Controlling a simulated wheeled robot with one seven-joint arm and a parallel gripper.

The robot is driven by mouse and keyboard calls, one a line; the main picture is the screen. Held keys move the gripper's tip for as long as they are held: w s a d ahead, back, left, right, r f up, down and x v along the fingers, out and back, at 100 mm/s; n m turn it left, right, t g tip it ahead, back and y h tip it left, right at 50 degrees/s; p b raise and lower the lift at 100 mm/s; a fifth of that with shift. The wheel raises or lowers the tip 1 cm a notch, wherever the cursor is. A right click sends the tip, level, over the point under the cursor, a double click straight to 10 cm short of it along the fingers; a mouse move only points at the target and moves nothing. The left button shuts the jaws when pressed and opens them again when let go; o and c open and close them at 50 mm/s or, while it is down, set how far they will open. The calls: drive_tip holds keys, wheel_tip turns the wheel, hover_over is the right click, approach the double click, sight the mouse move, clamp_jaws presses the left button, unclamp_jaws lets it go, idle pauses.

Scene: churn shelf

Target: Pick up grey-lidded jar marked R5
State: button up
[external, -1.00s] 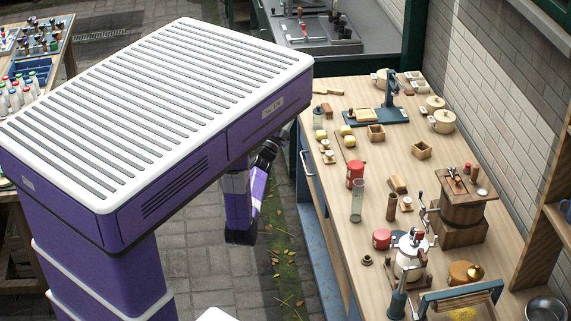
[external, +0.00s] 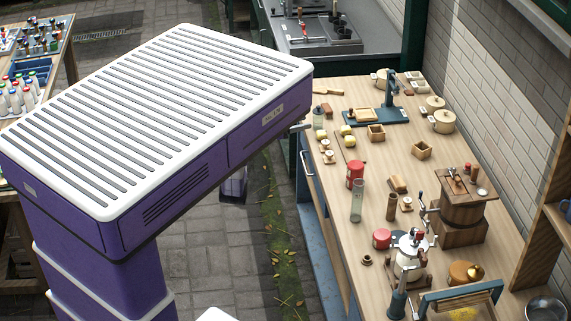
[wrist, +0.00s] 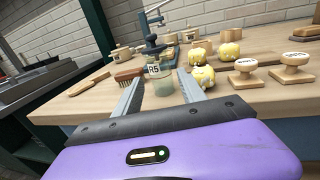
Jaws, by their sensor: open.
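The jar marked R5 (wrist: 160,88) is a clear, greenish jar with a dark grey lid and a white label. It stands upright near the table edge. In the external view the jar (external: 319,117) is at the table's left edge. My gripper (wrist: 159,76) is open, with its two grey fingers pointing at the jar, which appears between them in the wrist view. In the external view only a grey bit of my gripper (external: 301,127) shows, just left of the jar; the rest is hidden behind my body. I cannot tell whether the fingers touch the jar.
Yellow butter lumps (wrist: 201,77) and wooden stamps (wrist: 243,73) stand right of the jar in the wrist view. A brush (wrist: 129,74) and a wooden paddle (wrist: 90,84) lie to its left. A blue stand (external: 378,116) is behind. The table's front edge lies below my fingers.

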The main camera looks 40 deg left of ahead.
sight(316, 121)
drive_tip(key=p+x, duration=0.1)
drive_tip(key=x, duration=0.6)
drive_tip(key=shift+w, duration=0.2)
clamp_jaws()
